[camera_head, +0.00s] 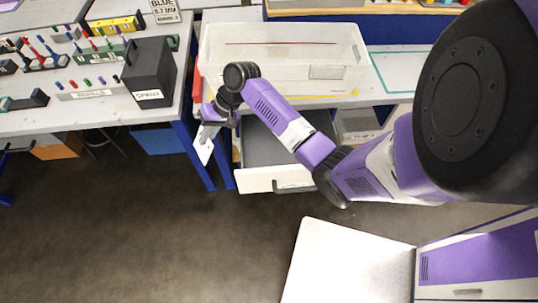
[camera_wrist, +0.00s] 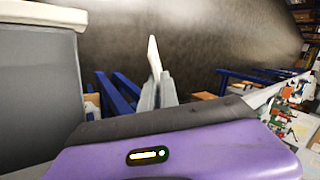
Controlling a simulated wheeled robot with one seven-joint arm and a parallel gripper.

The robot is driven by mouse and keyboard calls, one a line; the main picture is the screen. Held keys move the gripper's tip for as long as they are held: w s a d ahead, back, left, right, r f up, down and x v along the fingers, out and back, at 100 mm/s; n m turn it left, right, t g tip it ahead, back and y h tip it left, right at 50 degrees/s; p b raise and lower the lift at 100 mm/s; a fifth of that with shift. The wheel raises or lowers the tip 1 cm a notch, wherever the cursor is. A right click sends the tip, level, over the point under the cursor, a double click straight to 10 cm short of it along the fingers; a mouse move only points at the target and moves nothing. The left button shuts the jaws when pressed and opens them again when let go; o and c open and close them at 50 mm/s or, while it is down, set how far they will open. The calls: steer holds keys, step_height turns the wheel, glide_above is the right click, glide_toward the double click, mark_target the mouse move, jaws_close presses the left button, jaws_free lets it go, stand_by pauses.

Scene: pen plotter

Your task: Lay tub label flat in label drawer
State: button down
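The tub label is a small white card (camera_head: 204,150) below my gripper (camera_head: 207,132). In the wrist view the label (camera_wrist: 154,54) shows nearly edge-on, rising from between the fingertips of my gripper (camera_wrist: 157,80). My gripper is shut on it and holds it tilted, not flat. The label drawer (camera_head: 276,181) stands open to the right of the gripper, with a white front and a bare-looking grey inside. The drawer also shows at the left of the wrist view (camera_wrist: 38,90). The label is apart from it. My forearm hides part of the drawer's inside.
A clear tub (camera_head: 285,80) stands on the bench above the drawer. A blue table leg (camera_head: 197,155) is close by the label. The left table (camera_head: 80,110) carries pens, racks and a black box marked SPENT (camera_head: 149,75). The floor in front is clear.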

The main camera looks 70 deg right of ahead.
steer(key=s+d+f+m+t+h, duration=0.1)
steer(key=s+d+f+m+t, duration=0.2)
steer(key=s+d, duration=0.4)
steer(key=m+t+h+b, duration=0.2)
steer(key=m, duration=0.2)
glide_above(274, 152)
steer(key=shift+f, duration=4.35)
step_height(274, 152, down, 8)
steer(key=b, duration=0.7)
steer(key=shift+a, duration=0.1)
steer(key=shift+s, duration=0.1)
steer(key=c, duration=1.8)
jaws_free()
